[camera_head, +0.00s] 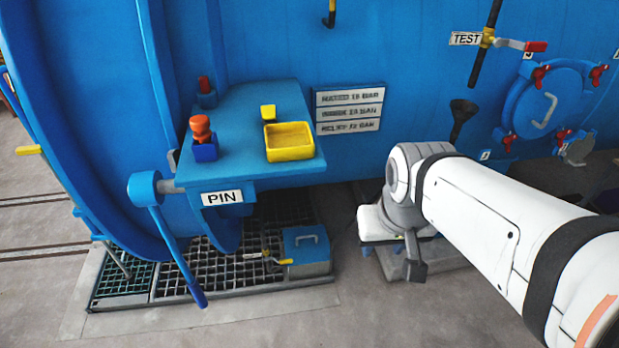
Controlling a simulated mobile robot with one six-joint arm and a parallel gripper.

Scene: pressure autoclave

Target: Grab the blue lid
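The lid lies on the box and has a small grey handle. A round blue cover (541,112) with a pale handle and red clamps is on the vessel wall at the right; which of the two is the named lid I cannot tell. My arm reaches in from the right. My gripper (414,268) seems to be the dark grey part pointing down, right of the box and apart from it. Its fingers are too unclear to read.
A blue shelf (245,108) marked PIN juts out above the box, carrying a yellow tray (289,141) and a red knob on a blue block (203,140). A blue lever (175,245) hangs at its left. A yellow-handled valve (274,259) is beside the box. Floor in front is clear.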

